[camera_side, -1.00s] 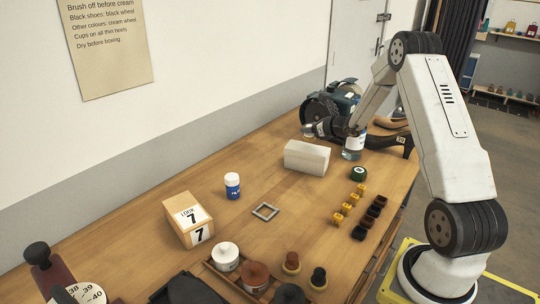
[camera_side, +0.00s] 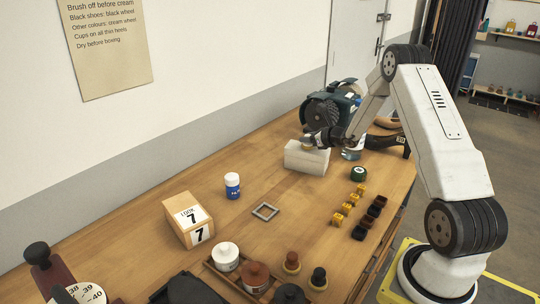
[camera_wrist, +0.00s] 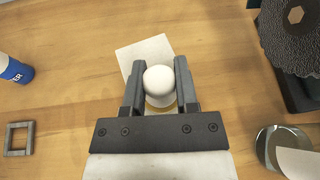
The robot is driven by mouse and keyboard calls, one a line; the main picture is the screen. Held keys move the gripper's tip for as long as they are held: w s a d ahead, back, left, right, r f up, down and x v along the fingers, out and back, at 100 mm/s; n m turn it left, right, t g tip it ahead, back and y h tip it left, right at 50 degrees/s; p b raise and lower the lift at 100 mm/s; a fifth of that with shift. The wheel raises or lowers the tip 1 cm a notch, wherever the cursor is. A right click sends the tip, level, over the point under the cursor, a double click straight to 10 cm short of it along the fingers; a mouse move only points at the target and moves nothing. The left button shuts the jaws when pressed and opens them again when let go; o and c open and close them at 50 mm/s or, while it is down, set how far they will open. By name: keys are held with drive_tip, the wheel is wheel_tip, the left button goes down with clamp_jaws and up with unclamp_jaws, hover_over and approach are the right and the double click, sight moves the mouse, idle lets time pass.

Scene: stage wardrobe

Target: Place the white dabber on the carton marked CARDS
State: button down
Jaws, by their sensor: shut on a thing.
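The white dabber (camera_wrist: 158,80), a round white head on a yellowish base, is between the two fingers of my gripper (camera_wrist: 159,88) in the wrist view. My gripper is shut on it. A plain pale carton (camera_wrist: 135,56) lies beneath and partly behind the dabber and fingers. In the side view my gripper (camera_side: 308,143) is at the top of this pale carton (camera_side: 305,160). I see no CARDS marking on its visible faces. I cannot tell whether the dabber touches it.
A bench grinder (camera_side: 325,108), a glass jar (camera_side: 351,154) and shoes (camera_side: 385,141) stand behind and right.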

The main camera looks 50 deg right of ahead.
drive_tip(key=shift+c, duration=1.8)
unclamp_jaws()
drive_tip(key=shift+r, duration=0.2)
drive_tip(key=v, duration=1.2)
